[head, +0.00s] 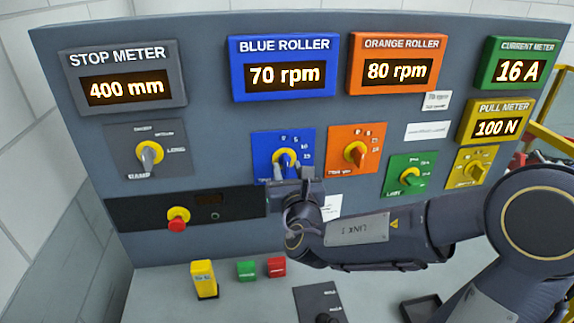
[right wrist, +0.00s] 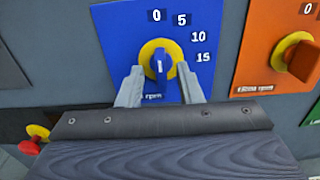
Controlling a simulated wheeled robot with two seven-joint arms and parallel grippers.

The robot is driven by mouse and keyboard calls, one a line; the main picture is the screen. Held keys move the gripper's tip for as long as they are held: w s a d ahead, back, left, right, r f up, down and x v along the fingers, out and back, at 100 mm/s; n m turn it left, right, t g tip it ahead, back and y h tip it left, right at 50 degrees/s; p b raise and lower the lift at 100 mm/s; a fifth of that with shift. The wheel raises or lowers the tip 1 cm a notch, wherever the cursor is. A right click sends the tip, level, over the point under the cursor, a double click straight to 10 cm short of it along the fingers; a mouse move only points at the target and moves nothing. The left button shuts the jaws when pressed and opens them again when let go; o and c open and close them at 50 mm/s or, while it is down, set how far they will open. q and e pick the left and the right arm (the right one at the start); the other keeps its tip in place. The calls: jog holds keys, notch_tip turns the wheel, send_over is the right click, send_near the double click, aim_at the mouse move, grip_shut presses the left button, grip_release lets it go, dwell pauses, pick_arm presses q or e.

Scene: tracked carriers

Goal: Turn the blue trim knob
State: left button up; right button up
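The blue trim knob (right wrist: 160,66) has a blue grip with a small pale mark on a yellow ring. It sits on a blue plate (right wrist: 205,75) marked 0, 5, 10 and 15. In the head view the knob (head: 286,156) is below the BLUE ROLLER display (head: 284,73), which reads 70 rpm. My right gripper (right wrist: 160,74) is open, its two pale fingers apart at the left and right of the knob's lower part. I cannot tell whether they touch it. In the head view this gripper (head: 286,170) partly covers the plate's lower part. My left gripper is not in view.
The orange knob (head: 355,153) is close on the right, below a display reading 80 rpm. A grey selector knob (head: 150,154) and a red stop button (head: 178,221) are to the left. Green (head: 411,178) and yellow (head: 474,170) knobs are further right. A shelf lies below.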

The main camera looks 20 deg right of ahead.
jog(key=shift+w+d, duration=0.15)
jog(key=shift+w, duration=0.3)
jog(key=shift+c, duration=0.4)
grip_shut()
jog(key=shift+f+b, duration=0.15)
jog(key=shift+b, duration=0.3)
jog(key=m+b, duration=0.3)
jog(key=b, duration=0.2)
jog(key=m+b, duration=0.3)
jog(key=b, duration=0.3)
jog(key=m+b, duration=0.3)
jog(key=b, duration=0.2)
jog(key=shift+s+d+f+m+b, duration=0.1)
jog(key=shift+d+f+m+b, duration=0.05)
jog(key=shift+f+m+b, duration=0.15)
jog(key=shift+r+m+b, duration=0.25)
jog(key=shift+m+b, duration=0.95)
jog(key=shift+b, duration=0.3)
jog(key=shift+o, duration=0.4)
grip_release()
